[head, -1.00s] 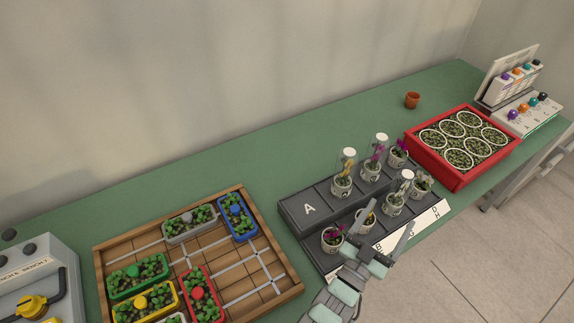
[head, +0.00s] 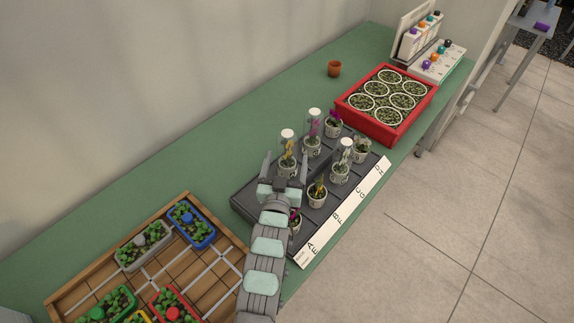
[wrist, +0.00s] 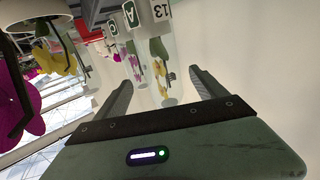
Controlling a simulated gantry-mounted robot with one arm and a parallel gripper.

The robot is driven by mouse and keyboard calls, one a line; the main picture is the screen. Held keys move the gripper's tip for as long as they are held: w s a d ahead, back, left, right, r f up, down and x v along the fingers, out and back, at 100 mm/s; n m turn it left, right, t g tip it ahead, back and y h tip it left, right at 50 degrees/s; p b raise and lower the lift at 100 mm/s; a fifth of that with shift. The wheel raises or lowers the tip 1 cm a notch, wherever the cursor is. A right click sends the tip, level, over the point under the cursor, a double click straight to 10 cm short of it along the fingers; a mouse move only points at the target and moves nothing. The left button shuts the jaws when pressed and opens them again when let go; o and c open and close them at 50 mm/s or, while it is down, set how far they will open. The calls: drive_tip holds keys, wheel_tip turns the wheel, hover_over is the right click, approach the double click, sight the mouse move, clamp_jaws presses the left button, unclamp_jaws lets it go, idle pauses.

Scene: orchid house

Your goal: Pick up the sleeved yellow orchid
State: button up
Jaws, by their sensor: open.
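The sleeved yellow orchid (head: 289,144) stands upright in a white pot on the dark stand (head: 243,205), under a clear sleeve with a white top. My gripper (head: 286,158) is open in front of it, and its fingers reach up on either side of the plant in the picture. In the wrist view, which looks upside down, the sleeved yellow orchid (wrist: 160,72) shows between the open fingers of my gripper (wrist: 162,80). I see no contact with the sleeve. A bare yellow orchid (head: 318,187) stands to the right and nearer; it also shows in the wrist view (wrist: 58,62).
A sleeved purple orchid (head: 313,130) and a sleeved white orchid (head: 344,158) stand close by. A magenta orchid (head: 296,215) is partly hidden beside my arm. A wooden tray (head: 88,268) lies left, a red crate (head: 384,138) right.

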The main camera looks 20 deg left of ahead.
drive_tip(key=x, duration=0.5)
drive_tip(key=shift+a+r+b, duration=0.2)
drive_tip(key=shift+r+b, duration=0.05)
drive_tip(key=shift+b, duration=0.1)
drive_tip(key=shift+s, duration=0.1)
clamp_jaws()
idle(0.5)
